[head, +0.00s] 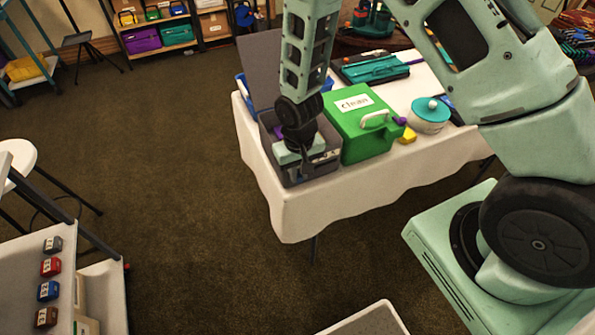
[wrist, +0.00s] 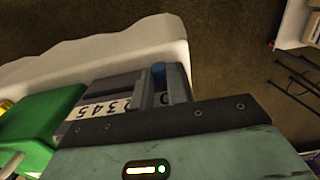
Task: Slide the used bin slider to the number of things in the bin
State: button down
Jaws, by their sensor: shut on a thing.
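The grey used bin (head: 322,168) stands at the front left corner of the white-covered table, its grey lid (head: 258,72) raised behind it. My gripper (head: 298,160) is over the bin's front wall. In the wrist view, my gripper (wrist: 162,88) is shut on the blue slider knob (wrist: 159,72), which shows between the grey fingers. The number at the knob is hidden by the fingers.
A green box (head: 358,135) labelled "clean" stands close beside the bin on its right. A white pot with a teal lid (head: 430,112) and a yellow block (head: 407,136) are further right. A teal case (head: 375,68) lies behind. The floor left of the table is clear.

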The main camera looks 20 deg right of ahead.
jog(key=d, duration=0.6)
jog(key=shift+d, duration=0.15)
jog(key=c, duration=1.4)
grip_release()
jog(key=shift+o, duration=0.2)
notch_tip(320, 180, up, 17)
jog(key=b, duration=0.1)
jog(key=shift+r, duration=0.2)
